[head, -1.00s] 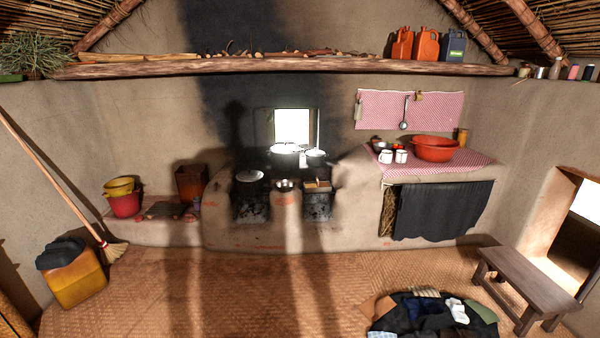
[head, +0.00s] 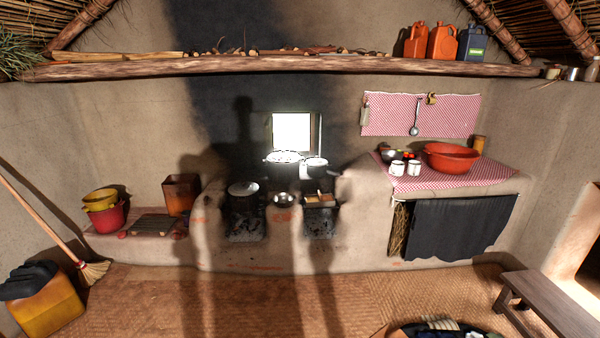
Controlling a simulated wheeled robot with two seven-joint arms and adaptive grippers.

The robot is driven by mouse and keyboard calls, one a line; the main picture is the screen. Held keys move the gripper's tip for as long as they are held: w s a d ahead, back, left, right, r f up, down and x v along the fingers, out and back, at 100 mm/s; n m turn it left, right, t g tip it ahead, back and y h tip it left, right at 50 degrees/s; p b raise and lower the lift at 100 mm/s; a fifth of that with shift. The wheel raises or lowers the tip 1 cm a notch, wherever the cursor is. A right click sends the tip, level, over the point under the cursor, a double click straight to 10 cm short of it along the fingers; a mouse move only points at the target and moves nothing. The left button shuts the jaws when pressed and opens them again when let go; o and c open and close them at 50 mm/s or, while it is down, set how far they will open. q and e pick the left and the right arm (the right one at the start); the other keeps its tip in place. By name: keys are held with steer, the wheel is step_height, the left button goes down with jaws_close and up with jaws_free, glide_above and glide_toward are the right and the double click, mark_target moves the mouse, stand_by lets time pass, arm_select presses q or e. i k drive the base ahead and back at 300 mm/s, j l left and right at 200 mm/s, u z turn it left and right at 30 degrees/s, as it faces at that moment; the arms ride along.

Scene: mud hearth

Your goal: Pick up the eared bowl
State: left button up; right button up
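A small metal bowl (head: 283,199) sits on the mud hearth (head: 272,240) between two stove openings. It is too small here to tell whether it has ears. A dark bowl (head: 390,156) with red things by it stands on the checked cloth of the right counter; its shape is also unclear. Neither gripper shows in the head view, so nothing can be seen of what they hold.
A dark pot (head: 243,194) sits on the left stove opening and pale pots (head: 283,157) stand behind. A red basin (head: 452,158) and white mugs (head: 413,167) are on the right counter. A bench (head: 545,300) and a clothes pile (head: 440,328) lie front right; the middle floor is clear.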

mark_target(282, 200)
steer(key=i, duration=2.4)
steer(key=i+u, duration=0.1)
steer(key=i, duration=0.45)
steer(key=i+l+u, duration=0.1)
steer(key=i, duration=0.45)
